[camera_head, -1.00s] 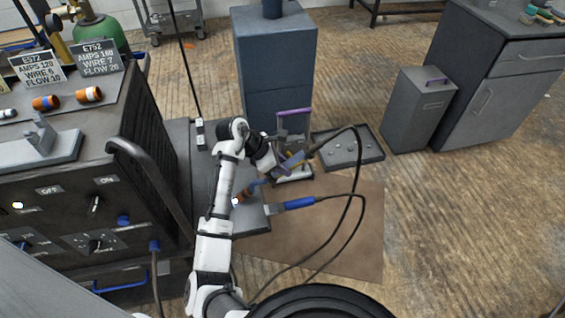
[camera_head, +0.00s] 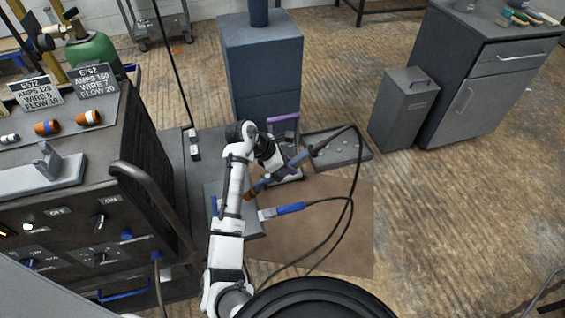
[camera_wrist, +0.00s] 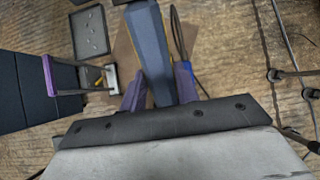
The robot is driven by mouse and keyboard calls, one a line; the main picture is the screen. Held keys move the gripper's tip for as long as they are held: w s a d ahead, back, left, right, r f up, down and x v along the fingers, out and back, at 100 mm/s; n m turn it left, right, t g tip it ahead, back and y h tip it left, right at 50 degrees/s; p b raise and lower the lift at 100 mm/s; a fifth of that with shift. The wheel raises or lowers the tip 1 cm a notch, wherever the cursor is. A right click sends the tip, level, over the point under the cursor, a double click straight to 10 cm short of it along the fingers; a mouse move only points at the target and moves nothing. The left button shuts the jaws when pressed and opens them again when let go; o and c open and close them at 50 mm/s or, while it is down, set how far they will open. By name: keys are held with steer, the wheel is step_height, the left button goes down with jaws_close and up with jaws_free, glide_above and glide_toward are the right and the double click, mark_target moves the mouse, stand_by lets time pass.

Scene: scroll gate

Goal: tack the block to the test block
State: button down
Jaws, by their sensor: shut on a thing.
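My gripper (camera_head: 284,167) is shut on a welding torch with a blue-grey handle (camera_head: 298,160). In the wrist view the handle (camera_wrist: 152,48) runs between my purple fingers (camera_wrist: 160,85). The torch's orange nozzle (camera_head: 252,191) points down and left, above or beside the right part of a low dark plate (camera_head: 245,228). I cannot tell whether the nozzle touches anything. A small blue piece (camera_head: 213,206) shows at the plate's left, partly behind my arm. I cannot clearly make out the block or the test block; my arm covers part of the plate.
A blue-handled clamp (camera_head: 290,208) sits at the plate's right edge, its cable looping right. A purple-handled stand (camera_head: 284,118) is behind my gripper, beside a shallow tray (camera_head: 350,155). A dark welding machine (camera_head: 70,205) fills the left. A brown mat (camera_head: 335,245) lies on the floor.

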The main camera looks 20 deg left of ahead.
mark_target(300, 156)
steer(key=shift+w+d+r+p, duration=0.45)
steer(key=shift+d+r+p, duration=0.2)
steer(key=shift+p, duration=0.3)
steer(key=shift+w+d+r+p, duration=0.4)
steer(key=shift+d+r+p, duration=0.25)
steer(key=shift+p, duration=0.3)
steer(key=shift+w+d+r, duration=0.1)
steer(key=shift+w+d, duration=0.05)
